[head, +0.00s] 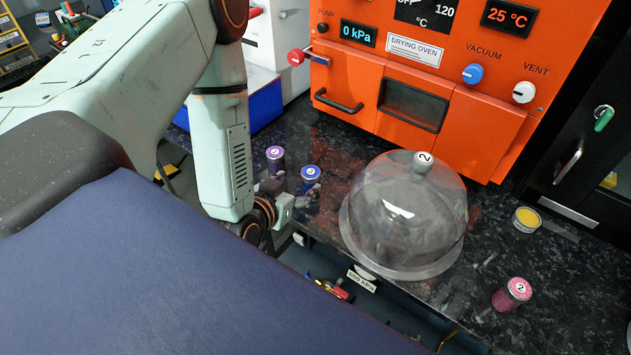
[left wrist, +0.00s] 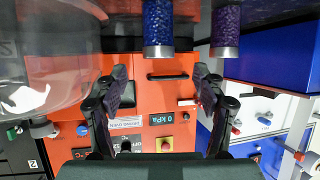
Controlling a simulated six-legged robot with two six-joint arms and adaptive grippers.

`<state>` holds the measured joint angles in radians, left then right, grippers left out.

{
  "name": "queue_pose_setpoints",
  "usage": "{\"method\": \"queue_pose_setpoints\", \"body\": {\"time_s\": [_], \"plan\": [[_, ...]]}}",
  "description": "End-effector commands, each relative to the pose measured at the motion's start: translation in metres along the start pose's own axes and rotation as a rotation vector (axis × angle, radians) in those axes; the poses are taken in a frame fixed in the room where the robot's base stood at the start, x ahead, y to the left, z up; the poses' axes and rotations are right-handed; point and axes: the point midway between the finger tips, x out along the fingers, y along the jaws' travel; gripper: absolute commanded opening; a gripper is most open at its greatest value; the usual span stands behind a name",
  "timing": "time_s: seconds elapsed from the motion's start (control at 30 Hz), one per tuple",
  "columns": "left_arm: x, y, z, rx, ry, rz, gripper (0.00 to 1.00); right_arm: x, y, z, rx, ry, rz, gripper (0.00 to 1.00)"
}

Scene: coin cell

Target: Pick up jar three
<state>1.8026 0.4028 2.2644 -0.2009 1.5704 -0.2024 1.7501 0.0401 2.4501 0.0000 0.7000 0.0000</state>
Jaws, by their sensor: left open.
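A jar of dark blue contents with a blue numbered lid (head: 311,175) stands on the dark counter; its number is too small to read surely. A purple jar (head: 275,158) stands just left of and behind it, its lid number also unclear. A pink jar (head: 511,294), whose lid seems to read 2, stands at the right front. My left gripper (head: 308,202) is low at the counter's front edge, near the blue jar. In the upside-down left wrist view, the fingers (left wrist: 162,82) are apart and empty, with the blue jar (left wrist: 158,27) beyond the gap and the purple jar (left wrist: 226,30) right of it.
A clear bell jar (head: 404,215) marked 2 stands right of the blue jar. An orange drying oven (head: 470,125) stands behind. A small yellow-filled dish (head: 526,219) is at the right. The counter between the dome and pink jar is clear.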

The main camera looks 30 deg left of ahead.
Motion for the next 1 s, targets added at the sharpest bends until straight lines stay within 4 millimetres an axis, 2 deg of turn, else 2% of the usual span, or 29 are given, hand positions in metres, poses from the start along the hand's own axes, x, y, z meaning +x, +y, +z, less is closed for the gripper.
{"method": "queue_pose_setpoints", "body": {"time_s": [0.4, 0.5, 0.73, 1.0], "plan": [[0.055, 0.005, -0.006, 0.003, 0.0, 0.005, 0.7, 0.002, 0.0, 0.0, 0.0, 0.0, 0.0, 0.56], [0.062, 0.006, -0.006, 0.001, -0.001, 0.005, 0.7, 0.002, 0.0, 0.0, 0.0, 0.0, 0.0, 0.56], [0.064, 0.007, -0.006, 0.001, -0.003, 0.006, 0.7, 0.002, 0.0, 0.0, 0.0, 0.0, 0.0, 0.56], [0.064, 0.007, -0.007, 0.001, -0.002, 0.006, 0.48, 0.002, 0.0, 0.0, 0.0, 0.0, 0.0, 0.56]]}}
